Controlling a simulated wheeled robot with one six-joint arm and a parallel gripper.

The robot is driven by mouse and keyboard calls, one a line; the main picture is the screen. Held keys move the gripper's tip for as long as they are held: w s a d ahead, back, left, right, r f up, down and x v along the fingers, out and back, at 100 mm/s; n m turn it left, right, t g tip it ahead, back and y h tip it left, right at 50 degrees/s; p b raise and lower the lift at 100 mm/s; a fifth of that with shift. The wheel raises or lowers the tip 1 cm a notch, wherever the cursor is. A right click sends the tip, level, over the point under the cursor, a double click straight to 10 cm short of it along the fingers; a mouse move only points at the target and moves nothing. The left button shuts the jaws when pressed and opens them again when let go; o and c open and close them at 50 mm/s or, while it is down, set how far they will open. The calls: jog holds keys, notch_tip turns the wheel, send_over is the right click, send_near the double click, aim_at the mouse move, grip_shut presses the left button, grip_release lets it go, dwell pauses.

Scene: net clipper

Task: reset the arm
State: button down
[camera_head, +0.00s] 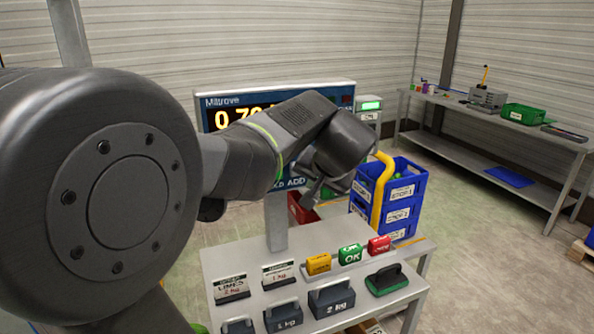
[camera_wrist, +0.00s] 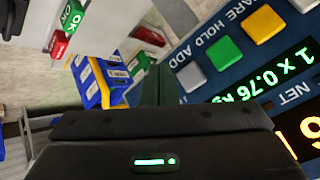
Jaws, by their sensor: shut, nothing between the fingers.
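My arm (camera_head: 250,155) reaches from the left across the middle of the head view, in front of the display panel (camera_head: 225,102). My gripper (camera_head: 311,190) hangs at the arm's end, above and behind the small table, partly hidden by the wrist. In the wrist view my gripper (camera_wrist: 152,86) shows its dark fingers, shut and empty. The panel (camera_wrist: 225,75) fills the right of that view, with its grey, green and yellow buttons and green "1 x 0.76 kg" digits close beside the fingers.
A workbench (camera_head: 450,101) lines the right wall; floor between is clear.

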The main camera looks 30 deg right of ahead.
jog(key=shift+w, duration=0.15)
jog(key=s, duration=0.4)
jog(key=shift+a, duration=0.25)
dwell(0.4)
